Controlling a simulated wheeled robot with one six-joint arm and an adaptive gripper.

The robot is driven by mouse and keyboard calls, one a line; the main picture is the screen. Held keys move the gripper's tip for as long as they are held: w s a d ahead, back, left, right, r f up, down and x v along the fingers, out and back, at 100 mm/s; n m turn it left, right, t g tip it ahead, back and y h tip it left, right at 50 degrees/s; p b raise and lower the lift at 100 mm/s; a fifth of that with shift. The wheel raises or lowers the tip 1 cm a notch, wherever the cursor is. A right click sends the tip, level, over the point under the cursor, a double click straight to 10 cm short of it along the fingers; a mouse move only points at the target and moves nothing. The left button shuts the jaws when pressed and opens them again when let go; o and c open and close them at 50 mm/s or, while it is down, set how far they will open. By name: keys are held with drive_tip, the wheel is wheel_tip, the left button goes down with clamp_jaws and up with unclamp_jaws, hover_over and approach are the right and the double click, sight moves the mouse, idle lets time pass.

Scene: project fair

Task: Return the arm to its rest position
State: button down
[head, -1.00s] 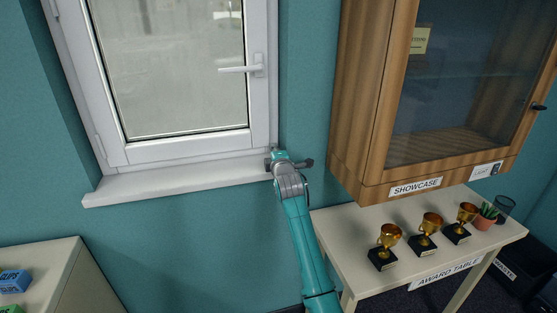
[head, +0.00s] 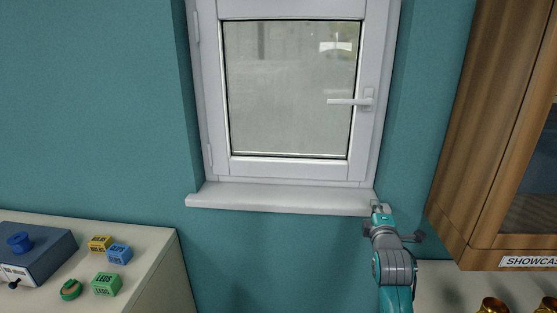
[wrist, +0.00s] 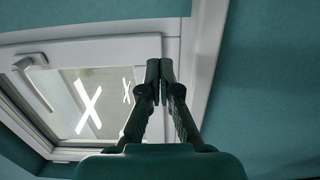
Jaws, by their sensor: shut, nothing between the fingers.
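My gripper (wrist: 160,72) shows in the wrist view with its two dark fingers together and nothing between them. It points up toward the white window frame (wrist: 172,50) and is apart from any object I can make out. In the head view my teal and grey arm rises at the lower right, its end just by the right end of the window sill (head: 280,199). The fingers cannot be made out there. The window (head: 290,90) is shut, with its handle (head: 350,101) level.
A wooden showcase (head: 478,130) hangs right of my arm, above a table with gold trophies (head: 493,306). At the lower left, a cream cabinet top (head: 140,285) bears a blue-grey box (head: 35,255) and several small coloured blocks (head: 107,284). The wall between is clear.

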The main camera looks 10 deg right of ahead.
drive_tip(key=s+a+f+m+y, duration=0.1)
drive_tip(key=s+a+f+m, duration=0.1)
drive_tip(key=s+a+f, duration=0.6)
drive_tip(key=s+a+f+m+y, duration=0.2)
drive_tip(key=s+a+f, duration=0.2)
drive_tip(key=s+f, duration=0.6)
drive_tip(key=s+a+f+m+y, duration=0.1)
drive_tip(key=s+a+f+m, duration=0.15)
drive_tip(key=s, duration=0.55)
drive_tip(key=s+a+f+m+y, duration=0.1)
drive_tip(key=s+a+f, duration=0.3)
drive_tip(key=s, duration=0.4)
drive_tip(key=s+a+r+m+g+y, duration=0.1)
drive_tip(key=s+a+r+m, duration=0.1)
drive_tip(key=s, duration=0.9)
drive_tip(key=s+a+r+m, duration=0.3)
drive_tip(key=s+r+m, duration=0.1)
drive_tip(key=s, duration=0.8)
drive_tip(key=shift+g+y, duration=0.4)
